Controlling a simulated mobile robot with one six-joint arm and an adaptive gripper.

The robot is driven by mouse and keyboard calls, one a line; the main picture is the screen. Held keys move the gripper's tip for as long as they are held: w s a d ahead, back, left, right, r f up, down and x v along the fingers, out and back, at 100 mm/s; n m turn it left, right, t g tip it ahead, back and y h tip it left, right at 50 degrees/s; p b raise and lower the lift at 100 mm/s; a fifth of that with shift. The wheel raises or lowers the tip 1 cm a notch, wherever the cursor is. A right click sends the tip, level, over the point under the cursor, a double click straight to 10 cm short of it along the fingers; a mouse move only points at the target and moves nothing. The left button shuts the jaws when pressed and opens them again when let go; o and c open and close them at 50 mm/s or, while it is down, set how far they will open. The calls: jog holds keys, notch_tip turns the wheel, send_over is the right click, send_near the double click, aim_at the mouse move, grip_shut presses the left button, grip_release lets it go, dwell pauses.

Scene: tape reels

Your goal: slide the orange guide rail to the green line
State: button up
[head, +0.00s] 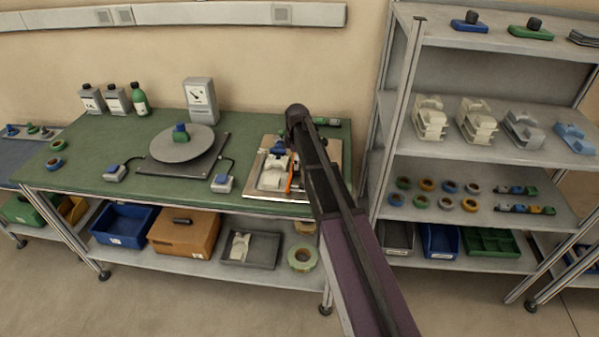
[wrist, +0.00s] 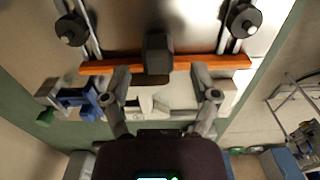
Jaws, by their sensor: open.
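The orange guide rail (wrist: 205,63) lies across the upper part of the wrist view, with a dark block-shaped knob (wrist: 157,53) at its middle. It also shows as a short orange strip in the head view (head: 290,178), partly hidden by my arm. My gripper (wrist: 161,76) is open and empty. Its fingertips are apart, one on each side of the knob and close to the rail's near edge; I cannot tell whether they touch the rail. I cannot make out the green line in either view.
Two metal rods with black round knobs (wrist: 72,28) (wrist: 242,20) stand beyond the rail. A blue part (wrist: 80,102) and pale parts (wrist: 160,98) are near my fingers. The green bench (head: 75,172) also carries a turntable (head: 182,152). Shelves (head: 450,210) stand right of my arm.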

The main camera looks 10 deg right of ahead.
jog(key=shift+f+b, duration=1.25)
jog(key=shift+f, duration=0.3)
